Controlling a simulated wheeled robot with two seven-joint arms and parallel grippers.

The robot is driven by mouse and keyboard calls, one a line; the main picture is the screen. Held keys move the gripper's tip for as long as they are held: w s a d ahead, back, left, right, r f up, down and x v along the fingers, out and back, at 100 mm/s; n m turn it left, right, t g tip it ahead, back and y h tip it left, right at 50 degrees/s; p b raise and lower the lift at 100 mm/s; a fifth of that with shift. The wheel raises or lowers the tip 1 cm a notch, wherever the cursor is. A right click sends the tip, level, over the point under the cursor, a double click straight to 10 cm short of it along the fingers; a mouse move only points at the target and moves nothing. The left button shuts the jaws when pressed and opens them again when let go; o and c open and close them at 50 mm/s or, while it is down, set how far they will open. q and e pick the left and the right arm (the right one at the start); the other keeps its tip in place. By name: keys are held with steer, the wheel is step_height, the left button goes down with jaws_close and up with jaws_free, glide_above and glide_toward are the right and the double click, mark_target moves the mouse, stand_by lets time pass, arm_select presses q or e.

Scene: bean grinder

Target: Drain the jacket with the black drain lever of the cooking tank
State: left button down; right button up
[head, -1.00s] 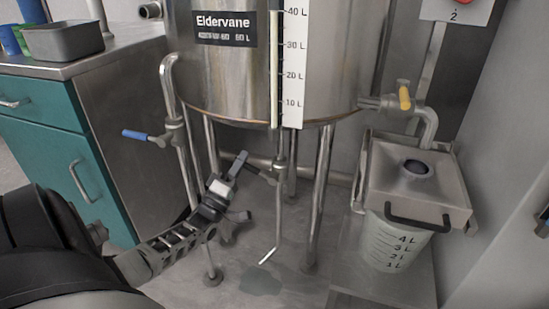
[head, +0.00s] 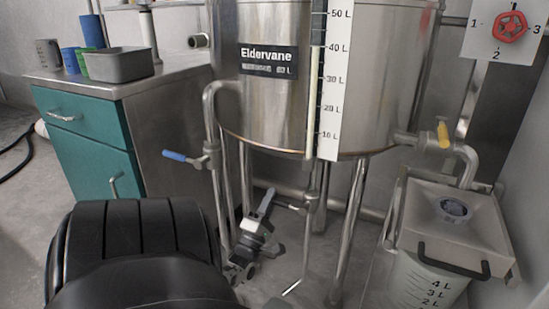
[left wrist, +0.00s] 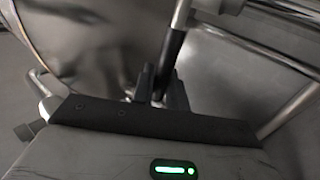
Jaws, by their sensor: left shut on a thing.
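The steel cooking tank (head: 385,80) stands on legs, with a litre scale on its front. The black drain lever (head: 297,208) sits on a thin vertical drain pipe (head: 306,250) below the tank. My left gripper (head: 272,213) is at the lever's free end, left of the pipe. In the left wrist view, the fingers (left wrist: 160,88) are shut on the black lever (left wrist: 172,52), which runs up to its valve. The fingers partly hide the lever's end. I cannot see my right gripper.
A blue-handled valve (head: 187,158) is left of the gripper. A yellow-handled valve (head: 443,135) sits at right above a steel box (head: 420,215) and a measuring bucket (head: 415,282). A teal cabinet (head: 85,135) stands at left. Tank legs stand close around the gripper.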

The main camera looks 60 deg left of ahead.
arm_select(q)
steer(key=shift+d+f, duration=0.1)
steer(key=shift+f, duration=0.05)
steer(key=c, duration=1.5)
jaws_free()
steer(key=shift+o, duration=0.2)
